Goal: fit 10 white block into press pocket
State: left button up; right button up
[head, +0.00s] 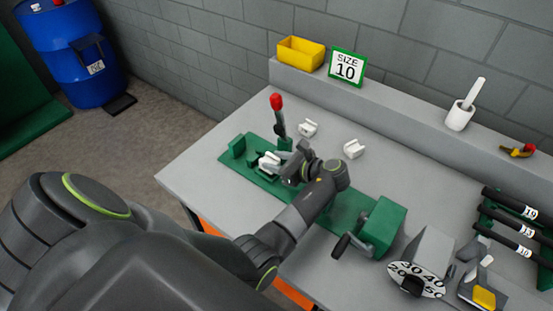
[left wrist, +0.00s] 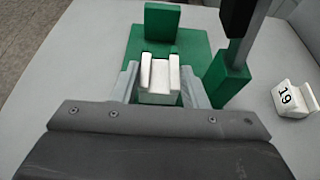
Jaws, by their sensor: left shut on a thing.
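My left gripper (head: 272,164) is shut on a white block (head: 267,158) at the green press (head: 237,147). In the left wrist view the white block (left wrist: 159,82) sits between the two grey fingers, over the green press base (left wrist: 190,48). Its number does not show, and I cannot tell whether it is seated in the pocket. The press lever (head: 280,122) with its red knob stands upright beside it. Two other white blocks, one nearer (head: 308,127) and one farther right (head: 353,148), stand on the table. One marked 19 shows in the left wrist view (left wrist: 294,99). My right gripper is not in view.
A yellow bin (head: 300,54) and a "SIZE 10" sign (head: 346,68) stand on the back ledge. A green cranked device (head: 382,226) and a numbered dial (head: 417,279) are to the right. Labelled black hoses (head: 508,232) lie in a rack at far right.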

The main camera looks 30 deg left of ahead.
pick_arm(q)
jog(key=shift+f+b, duration=0.65)
jog(key=shift+f, duration=0.5)
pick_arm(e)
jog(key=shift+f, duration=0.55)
pick_arm(q)
jog(key=o, duration=1.2)
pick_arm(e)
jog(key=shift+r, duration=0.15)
